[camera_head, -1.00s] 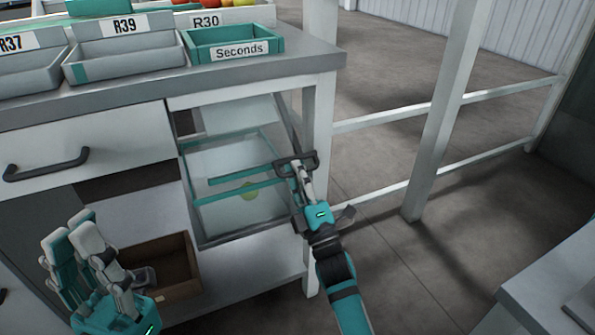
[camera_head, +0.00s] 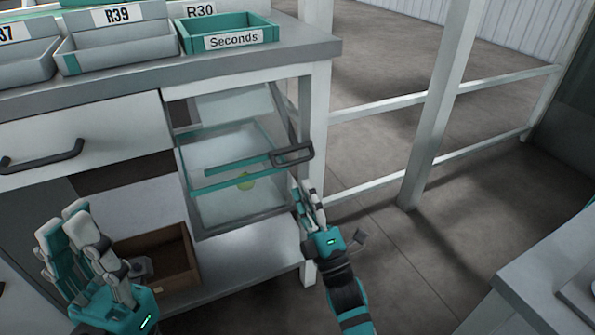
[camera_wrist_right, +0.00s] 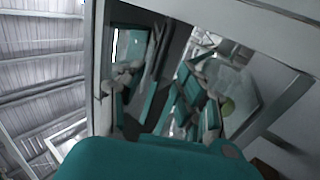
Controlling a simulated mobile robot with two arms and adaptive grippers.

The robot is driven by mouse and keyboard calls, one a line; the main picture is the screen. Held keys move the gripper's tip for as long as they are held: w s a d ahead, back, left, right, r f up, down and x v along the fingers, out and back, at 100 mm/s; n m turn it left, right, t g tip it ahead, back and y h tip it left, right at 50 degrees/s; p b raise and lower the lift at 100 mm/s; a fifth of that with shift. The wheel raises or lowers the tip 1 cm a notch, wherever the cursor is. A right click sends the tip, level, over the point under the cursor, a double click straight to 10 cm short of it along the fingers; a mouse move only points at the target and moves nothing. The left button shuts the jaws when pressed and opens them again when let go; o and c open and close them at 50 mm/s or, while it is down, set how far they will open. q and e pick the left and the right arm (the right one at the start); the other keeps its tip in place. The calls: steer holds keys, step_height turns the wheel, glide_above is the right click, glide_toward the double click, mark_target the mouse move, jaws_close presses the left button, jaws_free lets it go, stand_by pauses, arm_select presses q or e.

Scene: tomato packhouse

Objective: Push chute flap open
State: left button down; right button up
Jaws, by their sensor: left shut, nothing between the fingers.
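The chute flap (camera_head: 222,175) is a clear panel with a teal bar, set in the bench's right end below the worktop. A dark loop handle (camera_head: 292,154) sticks out at the bar's right end. My left gripper (camera_head: 58,225) is shut and empty at the lower left, before the bench's lower shelf.
A brown box (camera_head: 165,258) stands on the lower shelf. A teal Seconds tray (camera_head: 232,42) and grey bins, one marked R39 (camera_head: 115,50), stand on the worktop. A white post (camera_head: 440,110) and rails are to the right. Another table (camera_head: 550,270) is at lower right.

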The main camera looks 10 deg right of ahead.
steer(key=shift+v, duration=2.35)
